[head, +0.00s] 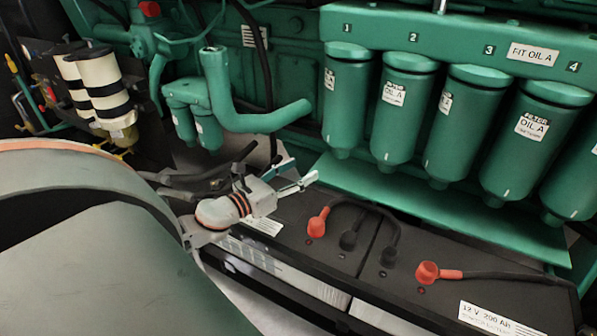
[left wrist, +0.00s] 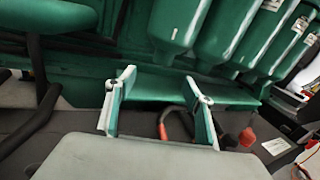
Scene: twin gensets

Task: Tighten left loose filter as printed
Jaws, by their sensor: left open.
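A row of green oil filters hangs under a green header (head: 450,38) numbered 1 to 4, with a plate (head: 533,53) reading "FIT OIL A". The filters include filter 1 (head: 345,108), filter 2 (head: 403,122), filter 3 (head: 462,130) and filter 4 (head: 520,160). They carry white labels and small white marks. I cannot tell which is loose. My left gripper (head: 298,173) is open and empty, low and left of filter 1, above the batteries. In the left wrist view its open fingers (left wrist: 160,84) point toward a green ledge, below a filter (left wrist: 176,25). My right gripper is not in view.
Black batteries (head: 330,262) with red and black terminal caps and cables lie below. A green ledge (head: 440,205) runs under the filters. A bent green pipe (head: 240,115) and two small green canisters stand left of the filters. Striped cream cylinders (head: 101,87) are at far left.

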